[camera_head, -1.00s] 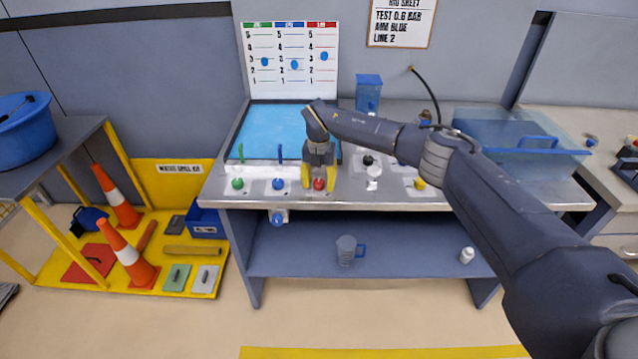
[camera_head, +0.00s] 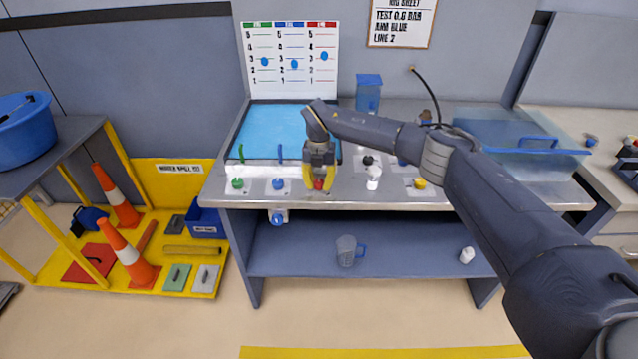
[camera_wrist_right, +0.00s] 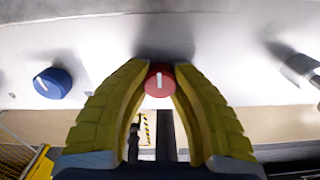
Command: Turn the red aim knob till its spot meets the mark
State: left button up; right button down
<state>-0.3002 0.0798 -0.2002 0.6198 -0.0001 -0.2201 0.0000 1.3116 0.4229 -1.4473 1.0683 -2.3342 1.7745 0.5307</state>
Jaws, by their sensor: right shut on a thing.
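The red aim knob (camera_head: 318,184) sits on the front ledge of the bench, right of the blue and green knobs. In the right wrist view the red knob (camera_wrist_right: 160,81) shows a pale pointer line standing almost upright. My right gripper (camera_head: 319,186) reaches down over it, and its yellow fingers are shut on the knob from both sides. On the board (camera_head: 290,60) behind the tray, a blue spot (camera_head: 324,56) lies in the red column between the 3 and 4 lines. Which mark is meant is too small to tell. My left gripper is not in view.
A blue knob (camera_head: 278,184) and a green knob (camera_head: 237,183) stand to the left. A black knob (camera_head: 367,160), a white bottle-like piece (camera_head: 373,177) and a yellow knob (camera_head: 419,184) are to the right. A clear bin (camera_head: 500,140) stands further right.

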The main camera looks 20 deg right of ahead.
aim_at(319, 181)
jog(key=shift+w+r+n, duration=0.1)
jog(key=shift+n, duration=3.1)
jog(key=c, duration=1)
grip_release()
jog(key=shift+o, duration=0.2)
notch_tip(319, 181, up, 12)
